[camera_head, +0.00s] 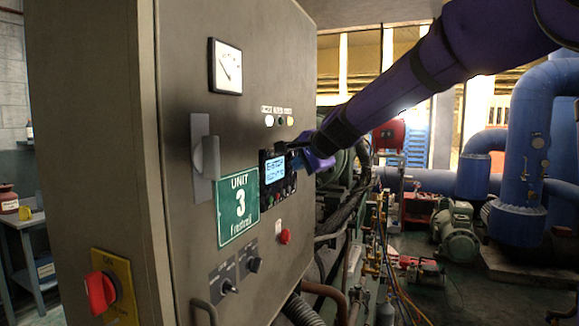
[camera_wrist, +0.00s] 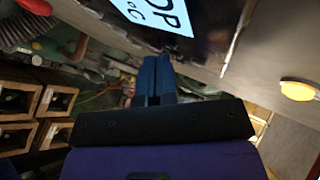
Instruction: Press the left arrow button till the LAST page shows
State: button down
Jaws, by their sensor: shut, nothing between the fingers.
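A small lit display (camera_head: 275,169) sits in a dark controller on the grey cabinet's front. Its text looks like "E-STOP" with a second line too small to read surely. A row of small buttons (camera_head: 280,194) lies below the display; I cannot tell the left arrow button apart. My gripper (camera_head: 311,160) is just right of the display, close to the panel. In the wrist view, my gripper (camera_wrist: 153,65) has its blue fingers together and empty. The display (camera_wrist: 155,14) shows there at the top edge, rotated, with "OP" and "°C" readable. I cannot tell if the fingertips touch anything.
The cabinet (camera_head: 100,140) bears a gauge (camera_head: 226,66), a grey handle (camera_head: 206,158), a green "UNIT 3" sign (camera_head: 238,208), a red button (camera_head: 285,236), knobs (camera_head: 254,264) and a red rotary switch (camera_head: 101,291). Pipes and hoses stand right of it. An amber lamp (camera_wrist: 298,90) shows in the wrist view.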

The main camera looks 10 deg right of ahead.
jog(key=shift+s+d, duration=0.4)
jog(key=shift+d, duration=0.1)
jog(key=shift+s+d, duration=0.75)
jog(key=shift+d, duration=0.3)
jog(key=shift+s+d, duration=0.7)
jog(key=shift+d, duration=0.3)
